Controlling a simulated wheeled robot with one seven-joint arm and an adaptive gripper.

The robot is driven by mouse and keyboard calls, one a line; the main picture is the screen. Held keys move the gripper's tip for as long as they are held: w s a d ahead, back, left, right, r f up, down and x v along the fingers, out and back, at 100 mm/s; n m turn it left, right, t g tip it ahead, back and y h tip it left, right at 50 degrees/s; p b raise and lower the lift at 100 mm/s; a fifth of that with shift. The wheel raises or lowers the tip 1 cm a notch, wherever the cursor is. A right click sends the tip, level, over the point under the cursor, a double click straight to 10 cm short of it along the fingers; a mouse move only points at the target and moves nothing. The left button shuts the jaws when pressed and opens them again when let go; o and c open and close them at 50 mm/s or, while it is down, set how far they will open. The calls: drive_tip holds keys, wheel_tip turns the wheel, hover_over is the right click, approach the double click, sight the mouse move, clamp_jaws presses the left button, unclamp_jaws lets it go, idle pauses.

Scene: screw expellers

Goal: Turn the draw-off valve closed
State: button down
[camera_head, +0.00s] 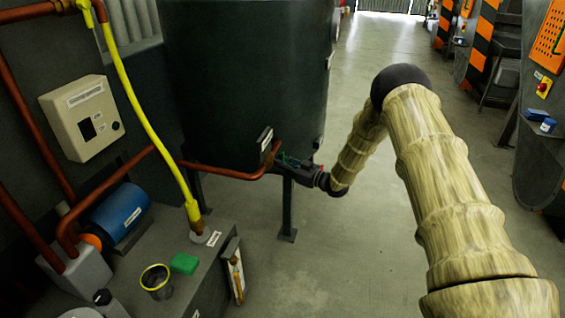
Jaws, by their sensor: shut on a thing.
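A dark tank (248,75) stands on legs in the upper middle of the head view. A copper pipe (225,173) runs along its lower front to the draw-off valve at the tank's lower right corner. My gripper (288,166) reaches this spot from the right and is shut on the valve handle. The fingers are small, dark and partly merged with the tank's shadow, so the exact grip and handle angle cannot be told. My arm comes in from the lower right.
A bench (205,265) at lower left holds a green block (185,263), a yellow-rimmed cup (156,280) and a blue motor-like cylinder (120,212). A yellow hose (148,125) drops to it. A tank leg (288,208) stands below the valve. The floor (385,240) beyond is clear.

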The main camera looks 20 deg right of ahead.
drive_tip(key=shift+d+m, duration=0.1)
drive_tip(key=shift+m, duration=0.3)
drive_tip(key=c, duration=1.4)
unclamp_jaws()
drive_tip(key=shift+o, duration=0.2)
drive_tip(key=v, duration=1.2)
drive_tip(key=shift+r, duration=0.2)
